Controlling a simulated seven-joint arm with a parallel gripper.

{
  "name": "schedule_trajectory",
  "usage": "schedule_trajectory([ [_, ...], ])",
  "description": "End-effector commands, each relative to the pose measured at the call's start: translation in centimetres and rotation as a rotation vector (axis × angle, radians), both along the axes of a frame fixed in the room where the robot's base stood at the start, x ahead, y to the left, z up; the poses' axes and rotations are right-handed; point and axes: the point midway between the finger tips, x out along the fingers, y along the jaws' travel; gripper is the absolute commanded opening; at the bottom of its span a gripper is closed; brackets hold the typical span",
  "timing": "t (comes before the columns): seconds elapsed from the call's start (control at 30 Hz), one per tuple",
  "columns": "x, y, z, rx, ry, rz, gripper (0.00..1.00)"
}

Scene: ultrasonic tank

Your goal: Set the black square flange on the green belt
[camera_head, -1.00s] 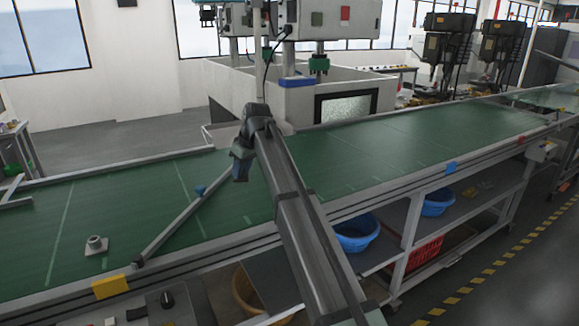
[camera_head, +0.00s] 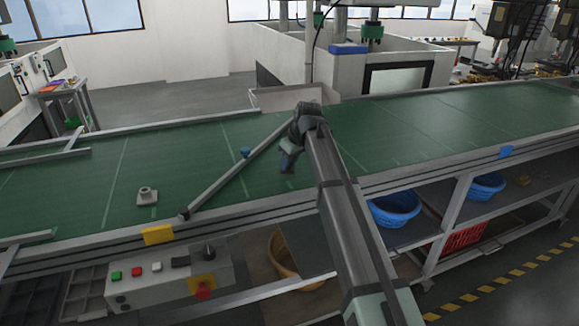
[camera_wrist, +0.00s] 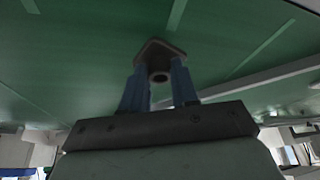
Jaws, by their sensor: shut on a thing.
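My gripper (camera_head: 289,166) is over the green belt (camera_head: 225,205), just right of the angled diverter bar, in the head view. In the wrist view its two blue fingers (camera_wrist: 160,84) are shut on a dark square flange (camera_wrist: 152,47) with a round hub and a hole. The green belt (camera_wrist: 85,45) fills the background there. The held flange is not clear in the head view. I cannot tell how far it is above the belt. A second, grey square flange (camera_head: 147,196) lies on the belt to the left, hub up.
The diverter bar (camera_head: 225,178), with a blue knob (camera_head: 245,152), crosses the belt left of my gripper. A yellow block (camera_head: 158,235) and a control box (camera_head: 165,281) are at the near edge. A white tank (camera_head: 286,60) stands behind. The belt on the right is clear.

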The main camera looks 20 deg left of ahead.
Motion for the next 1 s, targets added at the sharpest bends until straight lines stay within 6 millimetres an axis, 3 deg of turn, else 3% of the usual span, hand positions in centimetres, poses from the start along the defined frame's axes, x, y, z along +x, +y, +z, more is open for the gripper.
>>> schedule_trajectory([
  [0.17,0.0,0.0,-1.9,0.000,0.000,0.001,0.00],
  [0.57,0.0,0.0,-2.3,0.000,0.000,0.001,0.00],
  [0.6,0.0,0.0,-2.3,0.000,0.000,0.001,0.33],
  [0.83,0.0,0.0,-2.2,0.000,0.000,0.001,0.54],
  [1.0,0.0,0.0,-2.2,0.000,0.000,0.001,0.54],
])
